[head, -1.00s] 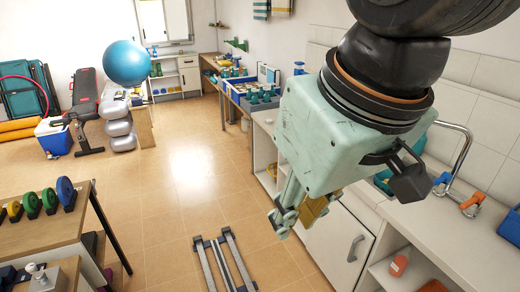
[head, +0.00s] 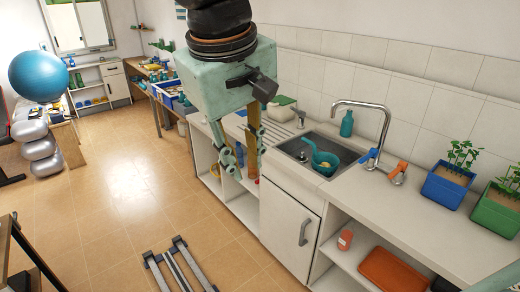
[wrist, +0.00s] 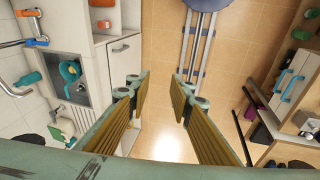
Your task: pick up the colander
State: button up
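The colander appears to be the teal bowl-shaped thing with a long handle (head: 322,160) in the sink (head: 345,150). Something small and yellowish lies in its bowl. It also shows in the wrist view (wrist: 70,70) at the left, inside the sink (wrist: 76,93). My gripper (head: 240,168) is open and empty, with its fingers pointing down. In the head view it is left of the sink, in front of the counter's edge. In the wrist view the gap between my fingertips (wrist: 158,86) is over the tiled floor, apart from the colander.
A chrome tap (head: 385,125) arches beside the sink, with an orange-topped fitting (head: 399,172) to its right. A teal bottle (head: 347,124) stands behind the sink. Planters (head: 448,187) stand at the counter's right. A metal frame (head: 180,265) lies on the open floor.

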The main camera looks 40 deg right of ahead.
jog(key=w+d+f+m+g+h+b, duration=0.15)
jog(key=w+d+f+h, duration=0.3)
jog(key=w+d, duration=1.05)
jog(key=w+d+f+m+g+h, duration=0.1)
jog(key=w+d+f+g+h, duration=0.35)
jog(key=w+d, duration=1.05)
jog(key=w+d+f+h, duration=0.1)
jog(key=w+d+f, duration=0.2)
jog(key=d+f, duration=0.6)
jog(key=w+d+f+n+h, duration=0.1)
jog(key=w+d+f, duration=0.3)
jog(key=d+f, duration=0.5)
jog(key=w+d+f+t+h, duration=0.1)
jog(key=w+d+f+h, duration=0.1)
jog(key=d+f, duration=0.7)
jog(key=shift+w+d+f+n, duration=0.3)
jog(key=shift+w+f, duration=0.1)
jog(key=shift+w, duration=0.25)
jog(key=shift+d+b, duration=0.15)
jog(key=shift+b, duration=0.15)
jog(key=x, duration=0.8)
jog(key=shift+b, duration=0.3)
jog(key=shift+d+f, duration=0.15)
jog(key=shift+d, duration=0.15)
